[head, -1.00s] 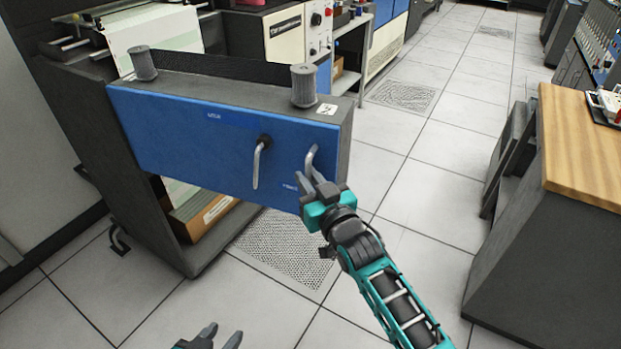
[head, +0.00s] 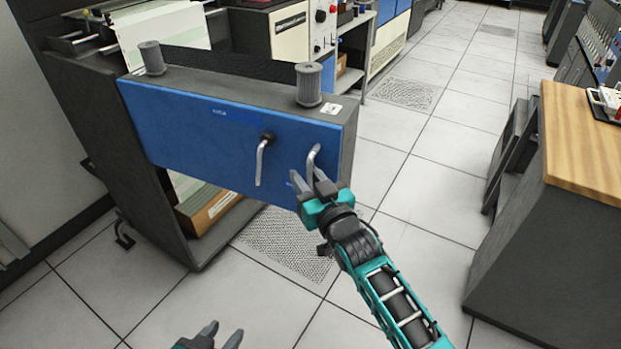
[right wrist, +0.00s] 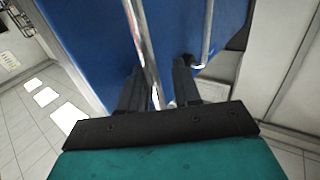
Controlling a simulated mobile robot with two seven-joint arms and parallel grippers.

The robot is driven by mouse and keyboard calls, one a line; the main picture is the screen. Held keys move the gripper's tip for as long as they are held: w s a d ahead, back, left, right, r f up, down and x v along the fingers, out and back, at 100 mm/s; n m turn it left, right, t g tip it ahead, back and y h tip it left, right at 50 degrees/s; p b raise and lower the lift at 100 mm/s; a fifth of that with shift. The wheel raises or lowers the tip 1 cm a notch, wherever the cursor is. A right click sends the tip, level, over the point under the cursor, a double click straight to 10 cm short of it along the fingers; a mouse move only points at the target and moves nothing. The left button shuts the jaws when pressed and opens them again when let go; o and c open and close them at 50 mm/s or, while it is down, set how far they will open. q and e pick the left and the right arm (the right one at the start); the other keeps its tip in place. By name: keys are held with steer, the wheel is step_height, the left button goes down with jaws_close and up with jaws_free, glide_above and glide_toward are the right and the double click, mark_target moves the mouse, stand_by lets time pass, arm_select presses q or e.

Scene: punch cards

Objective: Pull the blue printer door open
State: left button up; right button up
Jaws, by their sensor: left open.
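The blue printer door (head: 200,142) stands swung out from the dark printer cabinet (head: 120,150), with two silver lever handles on its face. My right gripper (head: 308,181) is at the right handle (head: 314,157). In the right wrist view, a silver handle bar (right wrist: 143,45) runs down between my right gripper's fingers (right wrist: 158,88), close to the left finger. A gap shows towards the right finger, so the gripper looks open around the bar; contact is unclear. The other handle (head: 260,160) is free. My left gripper (head: 221,337) is open and empty at the bottom edge, away from the door.
Two grey spools with a dark ribbon (head: 230,65) top the door. A cardboard box (head: 210,208) sits low in the printer. A wood-topped cabinet (head: 585,140) stands at the right. Tiled floor (head: 420,200) lies open between them.

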steer(key=shift+o, duration=0.3)
steer(key=shift+s+d+f, duration=0.1)
steer(key=shift+s+d, duration=0.2)
steer(key=shift+s, duration=0.1)
steer(key=p+v, duration=0.1)
steer(key=v, duration=1.1)
steer(key=shift+p, duration=0.3)
steer(key=s+d+f+m+g+h, duration=0.3)
steer(key=s+d+f+g+h, duration=0.2)
steer(key=s+d+f, duration=0.9)
steer(key=shift+s+d+f+h, duration=0.2)
steer(key=shift+d+f+h, duration=0.1)
steer(key=shift+d+h, duration=0.35)
